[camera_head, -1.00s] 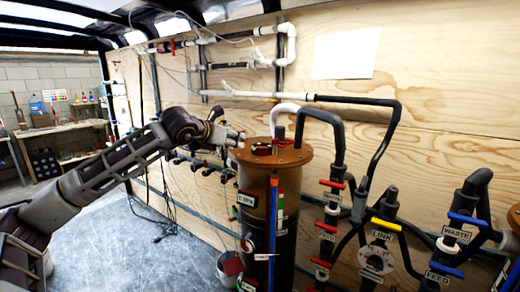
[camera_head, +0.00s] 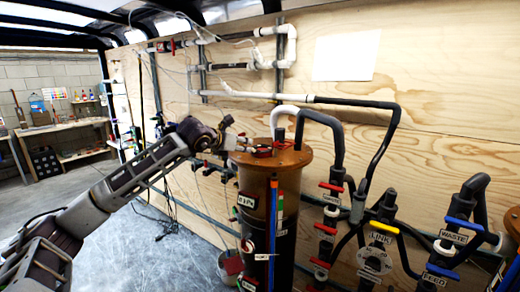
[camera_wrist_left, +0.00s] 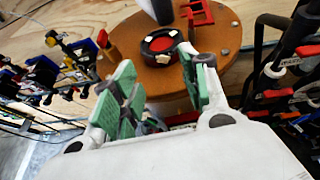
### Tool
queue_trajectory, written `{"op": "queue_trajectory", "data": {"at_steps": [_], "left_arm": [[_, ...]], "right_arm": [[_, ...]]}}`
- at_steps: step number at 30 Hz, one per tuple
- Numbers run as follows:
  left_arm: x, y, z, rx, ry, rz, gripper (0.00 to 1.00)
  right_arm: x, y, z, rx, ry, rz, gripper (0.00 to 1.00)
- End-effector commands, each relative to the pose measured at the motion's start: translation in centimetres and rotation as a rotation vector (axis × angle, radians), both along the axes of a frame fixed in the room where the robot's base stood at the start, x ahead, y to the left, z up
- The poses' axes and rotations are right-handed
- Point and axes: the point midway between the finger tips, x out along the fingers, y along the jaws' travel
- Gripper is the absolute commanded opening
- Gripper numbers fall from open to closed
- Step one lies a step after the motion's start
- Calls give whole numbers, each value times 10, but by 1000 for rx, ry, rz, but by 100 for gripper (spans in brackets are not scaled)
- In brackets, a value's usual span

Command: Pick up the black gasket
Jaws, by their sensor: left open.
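A black ring with red inside it, which looks like the black gasket (camera_wrist_left: 160,46), lies on the round brown top of the filter cylinder (camera_wrist_left: 222,40) in the left wrist view. In the head view the gasket (camera_head: 263,151) is small, dark and red on top of the filter cylinder (camera_head: 254,210). My left gripper (camera_head: 242,144) is at the left edge of that top, beside the gasket. In the wrist view the left gripper (camera_wrist_left: 160,88) has its green-padded fingers spread, with nothing between them; the gasket lies beyond the fingertips. My right gripper is in neither view.
A white curved pipe (camera_head: 284,113) and a black pipe (camera_head: 338,140) rise from the cylinder top close to the gasket. A red part (camera_wrist_left: 196,12) stands behind the gasket. Valve pipes (camera_head: 372,250) stand right of the cylinder, before a plywood wall (camera_head: 440,70). The floor at left is open.

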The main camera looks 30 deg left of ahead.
Motion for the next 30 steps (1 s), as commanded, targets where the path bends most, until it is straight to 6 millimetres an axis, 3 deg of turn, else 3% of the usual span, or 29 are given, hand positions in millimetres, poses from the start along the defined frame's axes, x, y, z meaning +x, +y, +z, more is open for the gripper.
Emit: {"op": "queue_trajectory", "data": {"at_steps": [13, 30], "left_arm": [[30, 0, -11, -1, 0, -1, 45], [35, -1, -15, 0, 1, -1, 45]], "right_arm": [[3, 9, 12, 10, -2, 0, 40], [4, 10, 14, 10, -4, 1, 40]]}}
